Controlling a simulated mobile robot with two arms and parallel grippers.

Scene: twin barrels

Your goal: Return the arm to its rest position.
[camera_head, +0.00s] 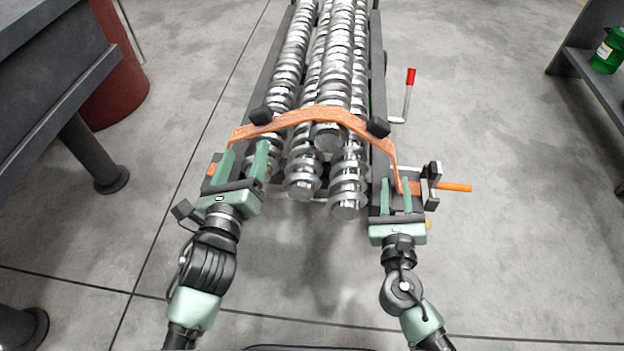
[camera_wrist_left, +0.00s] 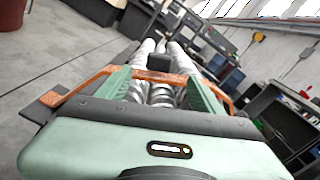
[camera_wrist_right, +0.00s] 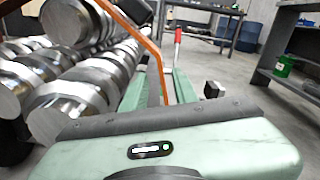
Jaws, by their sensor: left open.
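My left gripper (camera_head: 245,150) is at the lower left corner of the dark frame, fingers wide apart, beside the left end of an orange strap (camera_head: 300,117). The left wrist view shows its two green fingers spread (camera_wrist_left: 158,76) with the strap (camera_wrist_left: 93,82) crossing beyond them. My right gripper (camera_head: 395,181) is at the frame's right corner, close to the strap's right end and a dark buckle (camera_head: 430,184). In the right wrist view its fingers (camera_wrist_right: 160,74) stand apart, with the strap (camera_wrist_right: 143,40) running down between them; I cannot tell whether they touch it.
Shiny ribbed metal rollers (camera_head: 347,195) lie in the dark frame (camera_head: 265,75) under the strap. A red-handled crank (camera_head: 409,90) sticks out at right. A dark table (camera_head: 60,75) and red barrel (camera_head: 122,85) stand left, a shelf (camera_head: 585,75) right. The near floor is clear.

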